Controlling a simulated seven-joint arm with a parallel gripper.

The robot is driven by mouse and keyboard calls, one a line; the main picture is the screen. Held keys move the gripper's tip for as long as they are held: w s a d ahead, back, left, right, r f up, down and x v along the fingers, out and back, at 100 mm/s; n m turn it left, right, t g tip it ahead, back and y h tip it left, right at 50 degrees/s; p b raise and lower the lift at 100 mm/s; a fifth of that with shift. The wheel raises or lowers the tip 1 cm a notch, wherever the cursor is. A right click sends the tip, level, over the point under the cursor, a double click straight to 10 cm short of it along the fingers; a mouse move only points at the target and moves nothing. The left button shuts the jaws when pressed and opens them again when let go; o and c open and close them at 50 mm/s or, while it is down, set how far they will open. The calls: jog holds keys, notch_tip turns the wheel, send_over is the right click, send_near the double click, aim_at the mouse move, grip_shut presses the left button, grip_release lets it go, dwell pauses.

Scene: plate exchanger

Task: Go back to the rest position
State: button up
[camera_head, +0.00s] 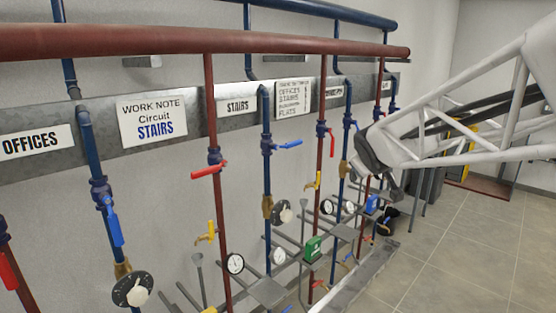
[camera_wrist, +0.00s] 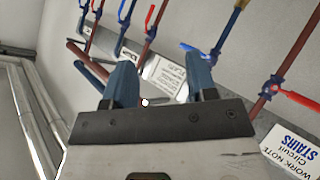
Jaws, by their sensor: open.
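My gripper (camera_wrist: 161,78) shows in the wrist view with its two blue fingers apart. Nothing is held between them. Past the fingers the wrist view shows the wall, pipes and signs at a steep tilt. In the head view my white lattice arm reaches in from the right, its dark end in front of the far pipes. The fingers cannot be made out clearly there.
Red pipes (camera_head: 216,120) and blue pipes (camera_head: 267,180) with valve handles run down the wall. A "WORK NOTE Circuit STAIRS" sign (camera_head: 152,119) also shows in the wrist view (camera_wrist: 291,150). Gauges and a green box (camera_head: 313,248) sit lower. Tiled floor (camera_head: 460,250) at right is clear.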

jog(key=s+a+f+m+g, duration=0.1)
jog(key=s+f+m+g, duration=0.1)
jog(key=s, duration=0.9)
jog(key=s+a+f+m+g+y, duration=0.1)
jog(key=s+f+m+g, duration=0.1)
jog(key=s+f, duration=0.5)
jog(key=s+a+f+m+g, duration=0.2)
jog(key=s+f+g, duration=0.2)
jog(key=s, duration=1.3)
jog(key=shift+s+f+m+g+y, duration=0.25)
jog(key=shift+f+m+g+y, duration=0.05)
jog(key=shift+f, duration=0.3)
